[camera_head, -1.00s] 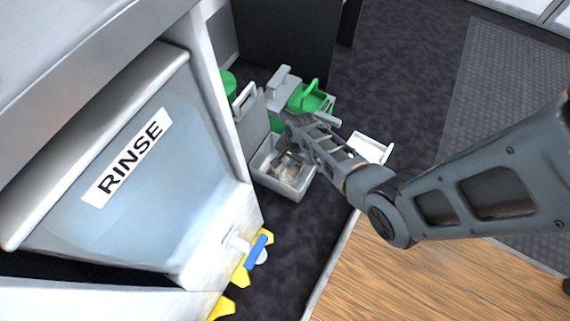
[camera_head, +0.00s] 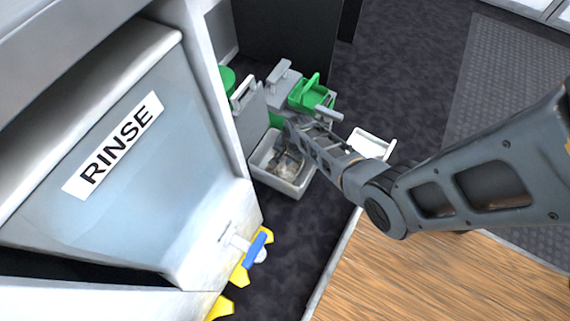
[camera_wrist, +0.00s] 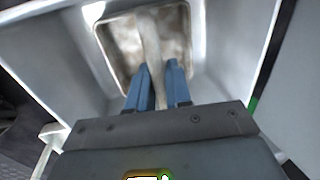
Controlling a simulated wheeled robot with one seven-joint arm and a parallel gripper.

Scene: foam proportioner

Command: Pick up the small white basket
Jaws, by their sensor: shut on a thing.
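The small white basket (camera_wrist: 112,55) has a pale rounded rim and a blotchy brownish inside. A thin upright strip, which looks like its handle, runs between my fingers in the wrist view. My gripper (camera_wrist: 157,78) has blue fingers and is shut on this strip. In the head view the basket (camera_head: 291,166) shows as a small greyish-brown patch inside a larger pale bin (camera_head: 268,178), partly hidden by my gripper and wrist. I cannot tell whether it touches the bin's floor.
The bin's walls close around my gripper. Green and grey caddies (camera_head: 311,94) stand just behind it. A white tray (camera_head: 372,144) lies to the right. The rinse tank (camera_head: 150,165) and a yellow-and-blue fitting (camera_head: 255,250) are at left. Dark floor is open at upper right.

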